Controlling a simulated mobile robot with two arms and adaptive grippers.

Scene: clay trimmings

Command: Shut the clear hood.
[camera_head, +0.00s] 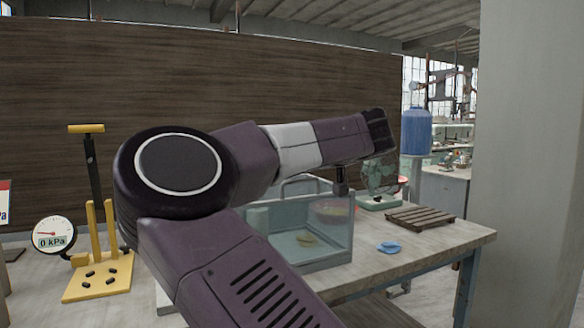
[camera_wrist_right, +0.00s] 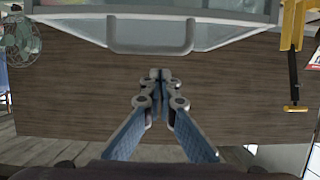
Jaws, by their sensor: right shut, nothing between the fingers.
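The clear hood (camera_head: 325,232) is a glass-walled box on the table, with something tan inside. A grey arched handle (camera_head: 300,182) stands above its rim. My arm hides the box's left part, and I cannot tell how far the hood is open. In the right wrist view, which looks upside down, the handle (camera_wrist_right: 150,50) runs along the edge of the framed clear panel. My right gripper (camera_wrist_right: 160,75) is shut and empty, its tips close to the handle in the picture. I see no contact. My left gripper is not in view.
A blue object (camera_head: 389,247) and a slatted wooden rack (camera_head: 420,217) lie on the table (camera_head: 440,243) right of the box. A fan (camera_head: 381,172) stands behind. A yellow stand (camera_head: 97,280) and a gauge (camera_head: 54,234) are at the left. A pillar (camera_head: 530,150) rises at the right.

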